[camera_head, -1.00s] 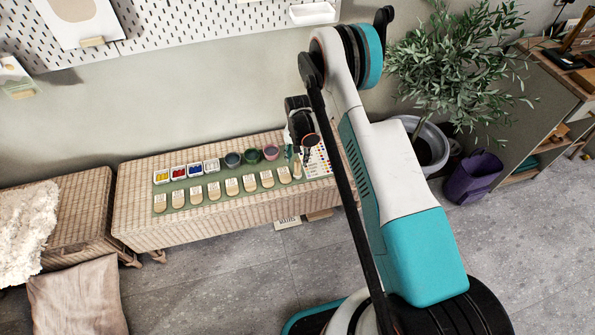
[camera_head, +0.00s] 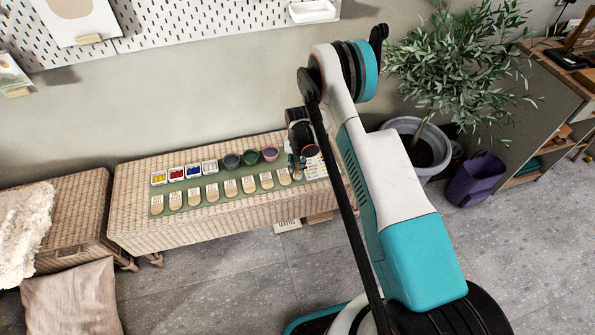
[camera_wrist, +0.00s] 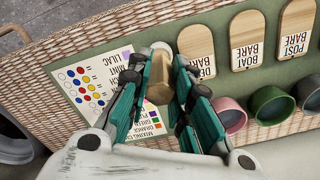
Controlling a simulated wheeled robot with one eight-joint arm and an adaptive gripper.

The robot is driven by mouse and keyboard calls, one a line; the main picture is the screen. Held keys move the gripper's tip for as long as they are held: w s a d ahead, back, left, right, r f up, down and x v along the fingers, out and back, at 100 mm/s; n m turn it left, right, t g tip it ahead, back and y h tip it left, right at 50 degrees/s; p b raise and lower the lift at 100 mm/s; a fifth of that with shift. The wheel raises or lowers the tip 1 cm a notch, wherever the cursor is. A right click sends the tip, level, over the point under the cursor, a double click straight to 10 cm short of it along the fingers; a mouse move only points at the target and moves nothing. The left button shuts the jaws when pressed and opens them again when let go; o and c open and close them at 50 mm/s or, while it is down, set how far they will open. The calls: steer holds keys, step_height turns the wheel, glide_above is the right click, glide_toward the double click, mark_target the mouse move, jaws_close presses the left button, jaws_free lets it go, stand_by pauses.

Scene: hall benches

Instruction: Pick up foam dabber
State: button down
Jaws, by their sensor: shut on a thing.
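The foam dabber (camera_wrist: 158,82) has a tan, wood-coloured body and a pale round end. In the wrist view it stands between the two teal-padded fingers of my gripper (camera_wrist: 164,68), which are shut on it. It is at the end of the row of labelled wooden tags, beside the colour chart. In the head view my gripper (camera_head: 297,163) is low over the right part of the wicker bench, and the dabber is mostly hidden there. I cannot tell whether its lower end touches the mat.
A colour chart (camera_wrist: 88,84) lies beside the dabber. Several wooden tags (camera_head: 212,192), paint trays (camera_head: 193,171) and round cups (camera_head: 250,157) line the green mat on the bench (camera_head: 165,232).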

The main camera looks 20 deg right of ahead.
step_height(320, 180, up, 20)
steer(key=p, duration=0.6)
steer(key=shift+p, duration=0.4)
steer(key=c, duration=2.1)
jaws_free()
jaws_close()
steer(key=shift+f, duration=0.1)
